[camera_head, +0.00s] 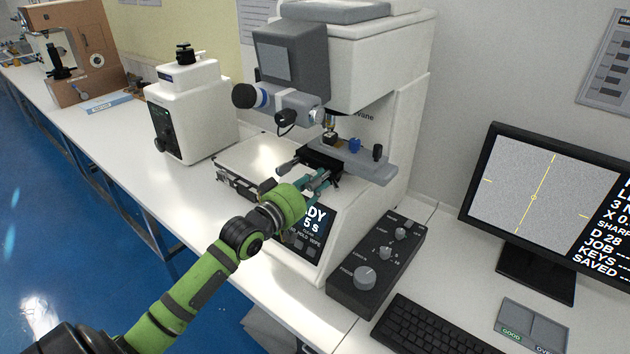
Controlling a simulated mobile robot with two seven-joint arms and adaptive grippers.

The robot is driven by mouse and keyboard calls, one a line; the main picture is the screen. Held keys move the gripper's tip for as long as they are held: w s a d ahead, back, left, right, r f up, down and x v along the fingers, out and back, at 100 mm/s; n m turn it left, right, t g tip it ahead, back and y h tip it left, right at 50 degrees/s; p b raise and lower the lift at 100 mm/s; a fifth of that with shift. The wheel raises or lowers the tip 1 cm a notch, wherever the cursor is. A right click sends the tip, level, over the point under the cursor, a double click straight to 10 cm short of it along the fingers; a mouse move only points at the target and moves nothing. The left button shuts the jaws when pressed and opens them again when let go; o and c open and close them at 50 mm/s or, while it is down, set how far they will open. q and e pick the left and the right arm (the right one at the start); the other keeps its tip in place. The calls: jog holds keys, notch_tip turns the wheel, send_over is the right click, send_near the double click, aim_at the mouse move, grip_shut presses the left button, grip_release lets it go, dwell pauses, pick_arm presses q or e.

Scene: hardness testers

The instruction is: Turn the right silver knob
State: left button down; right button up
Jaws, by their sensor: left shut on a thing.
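The white hardness tester (365,60) stands at the centre, with a dark specimen stage (322,158) under its head. My left gripper (322,181) reaches in from the lower left and is at the front of this stage. Its teal fingers are shut on a small part there, apparently the right silver knob, which the fingers mostly hide. A dark handle (287,166) sticks out at the stage's left. My right gripper is not in view.
A smaller white tester (193,110) stands to the left.

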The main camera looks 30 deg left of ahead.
pick_arm(q)
jog(key=shift+m, duration=0.6)
jog(key=c, duration=1.1)
grip_release()
jog(key=shift+o, duration=0.2)
jog(key=shift+s+f, duration=0.1)
jog(key=shift+s, duration=0.45)
jog(key=s+a, duration=0.1)
jog(key=s, duration=1)
jog(key=shift+w, duration=0.1)
